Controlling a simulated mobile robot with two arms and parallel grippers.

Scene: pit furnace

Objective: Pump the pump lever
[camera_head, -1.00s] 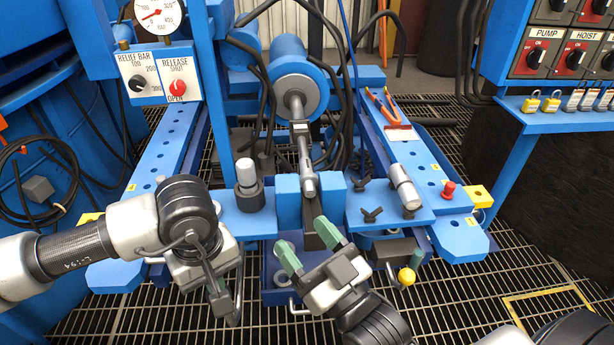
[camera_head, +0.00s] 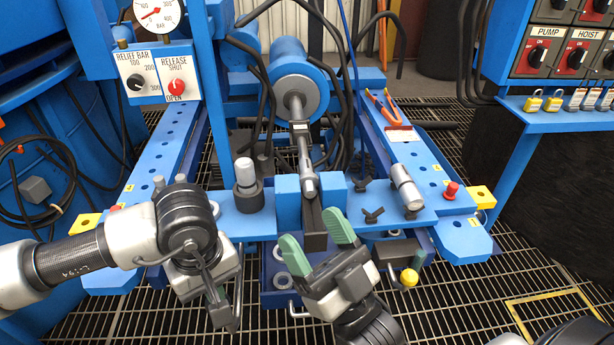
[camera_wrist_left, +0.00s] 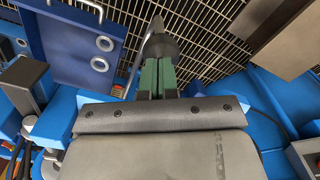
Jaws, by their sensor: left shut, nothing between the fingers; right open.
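No part in view is labelled as the pump lever, so I cannot tell for sure which one it is. A yellow-knobbed handle (camera_head: 409,278) is to the right.
A gauge (camera_head: 157,12) and relief panel (camera_head: 155,75) are left. Open grating (camera_head: 450,300) lies in front.

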